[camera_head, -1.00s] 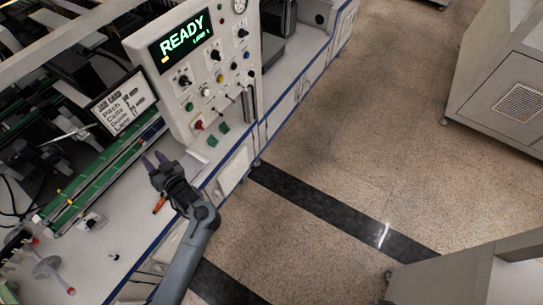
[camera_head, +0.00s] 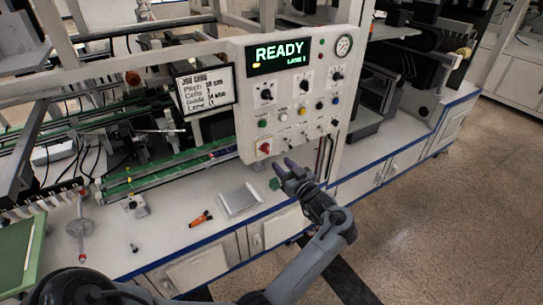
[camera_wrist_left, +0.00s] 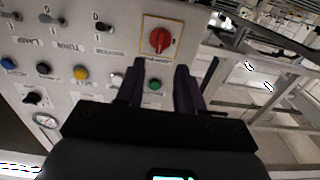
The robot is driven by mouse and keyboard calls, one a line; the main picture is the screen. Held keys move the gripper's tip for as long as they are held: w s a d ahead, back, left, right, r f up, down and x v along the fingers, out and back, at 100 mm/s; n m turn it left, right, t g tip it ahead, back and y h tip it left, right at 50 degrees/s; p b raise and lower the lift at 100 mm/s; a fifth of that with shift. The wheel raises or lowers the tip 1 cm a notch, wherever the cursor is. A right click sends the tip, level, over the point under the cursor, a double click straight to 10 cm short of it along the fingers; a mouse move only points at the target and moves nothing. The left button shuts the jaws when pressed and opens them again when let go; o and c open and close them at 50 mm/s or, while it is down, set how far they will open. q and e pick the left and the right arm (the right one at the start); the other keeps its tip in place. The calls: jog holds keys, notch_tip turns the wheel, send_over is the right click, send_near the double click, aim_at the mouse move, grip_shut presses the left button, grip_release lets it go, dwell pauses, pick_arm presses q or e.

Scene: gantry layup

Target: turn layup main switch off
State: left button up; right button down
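The main switch is a red rotary knob (camera_head: 265,148) at the lower left of the white control panel (camera_head: 240,100). In the left wrist view the red knob (camera_wrist_left: 160,40) sits on a yellow-framed plate, beyond my fingertips; the print there is too blurred to read. My left gripper (camera_head: 283,166) is just below and right of the knob, in front of the panel's lower edge. In the wrist view its two dark fingers (camera_wrist_left: 160,75) are apart with nothing between them, and a green button (camera_wrist_left: 155,85) shows in the gap. My right gripper is not in view.
The panel display (camera_head: 281,56) reads READY. Toggle switches, selector knobs and coloured buttons crowd around the red knob. A silver tray (camera_head: 238,200) and an orange-handled tool (camera_head: 201,219) lie on the white bench below. A job card (camera_head: 203,90) stands left of the panel.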

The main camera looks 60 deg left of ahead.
aim_at(268, 150)
pick_arm(q)
jog(key=a, duration=0.8)
jog(key=shift+w+a, duration=0.1)
jog(key=shift+a, duration=0.1)
grip_shut()
